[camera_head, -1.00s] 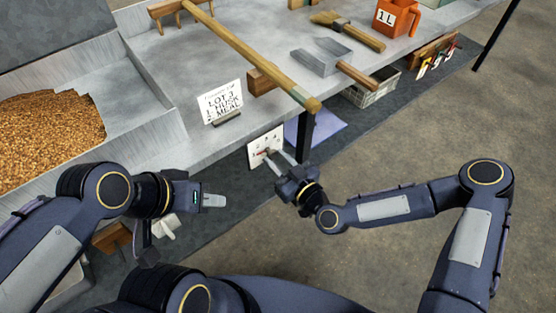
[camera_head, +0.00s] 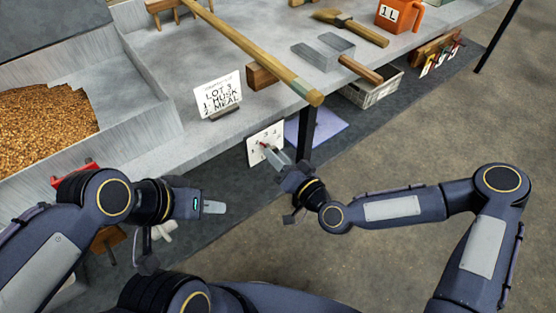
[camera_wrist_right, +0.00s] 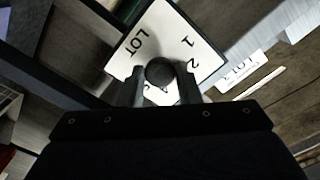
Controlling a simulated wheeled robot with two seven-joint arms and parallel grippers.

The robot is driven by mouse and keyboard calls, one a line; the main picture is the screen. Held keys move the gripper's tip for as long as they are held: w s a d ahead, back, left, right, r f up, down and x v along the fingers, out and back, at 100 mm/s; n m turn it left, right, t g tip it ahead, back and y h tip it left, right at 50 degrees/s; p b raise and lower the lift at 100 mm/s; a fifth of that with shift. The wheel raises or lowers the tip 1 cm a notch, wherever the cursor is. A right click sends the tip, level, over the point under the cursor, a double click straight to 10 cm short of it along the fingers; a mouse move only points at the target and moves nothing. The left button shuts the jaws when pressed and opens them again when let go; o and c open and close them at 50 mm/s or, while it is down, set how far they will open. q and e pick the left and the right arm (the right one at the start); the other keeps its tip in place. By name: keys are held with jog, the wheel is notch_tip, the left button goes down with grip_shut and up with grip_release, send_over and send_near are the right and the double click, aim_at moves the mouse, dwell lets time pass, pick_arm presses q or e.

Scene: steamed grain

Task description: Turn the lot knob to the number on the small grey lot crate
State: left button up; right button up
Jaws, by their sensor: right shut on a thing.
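A card (camera_head: 218,95) on the bench reads "LOT 3", "1 HUSK", "2 MEAL". A long wooden pole (camera_head: 250,54) juts over the bench edge above the plate. A bench leg (camera_head: 306,130) stands just right of the plate. Floor to the right is clear.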

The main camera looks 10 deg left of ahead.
jog(key=shift+m+b, duration=1.35)
jog(key=shift+m, duration=6.15)
jog(key=o, duration=0.9)
jog(key=shift+r, duration=0.1)
jog(key=shift+o, duration=0.2)
jog(key=p+v, duration=0.1)
jog(key=v, duration=0.7)
jog(key=shift+a, duration=0.1)
